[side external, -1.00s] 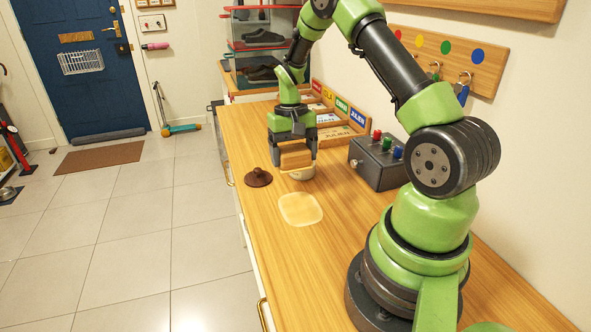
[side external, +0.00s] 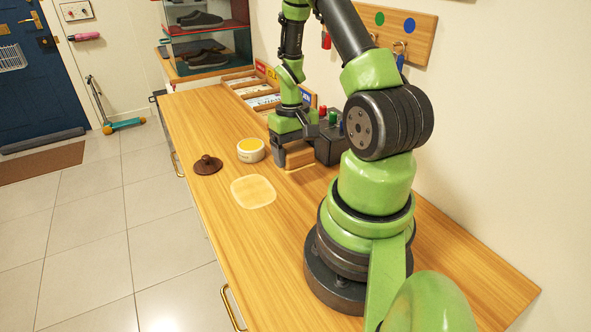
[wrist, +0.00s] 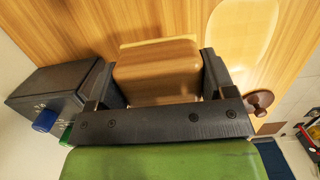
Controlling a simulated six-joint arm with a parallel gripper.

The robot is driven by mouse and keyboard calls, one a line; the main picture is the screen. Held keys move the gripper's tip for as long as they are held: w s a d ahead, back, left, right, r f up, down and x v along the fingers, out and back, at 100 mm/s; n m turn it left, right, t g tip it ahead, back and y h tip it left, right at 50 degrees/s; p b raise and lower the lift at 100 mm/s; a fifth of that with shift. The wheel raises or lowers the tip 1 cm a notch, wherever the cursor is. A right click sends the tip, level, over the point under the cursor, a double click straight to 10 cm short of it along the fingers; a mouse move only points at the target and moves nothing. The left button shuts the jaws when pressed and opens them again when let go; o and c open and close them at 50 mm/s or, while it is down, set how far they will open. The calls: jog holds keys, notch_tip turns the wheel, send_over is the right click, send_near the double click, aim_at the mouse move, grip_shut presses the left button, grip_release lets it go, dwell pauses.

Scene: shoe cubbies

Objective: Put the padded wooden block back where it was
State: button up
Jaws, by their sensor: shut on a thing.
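The padded wooden block (wrist: 158,72) is between the two fingers of my gripper (wrist: 162,85) in the wrist view, a rounded brown wooden piece with a paler layer at its far edge. In the side view my gripper (side external: 297,160) is shut on the block (side external: 300,161), low over the counter beside the dark control box. The fingers hide part of the block. I cannot tell whether it touches the counter. A pale rounded patch (side external: 253,191) lies on the wood to the left, also visible in the wrist view (wrist: 240,40).
A round tin with yellow contents (side external: 251,150) and a brown knobbed lid (side external: 207,165) stand left of my gripper. The dark box with coloured knobs (side external: 328,150) is close on the right. A sectioned tray (side external: 262,98) lies behind. The front counter is clear.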

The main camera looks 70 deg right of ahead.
aim_at(296, 181)
jog(key=shift+f, duration=2.25)
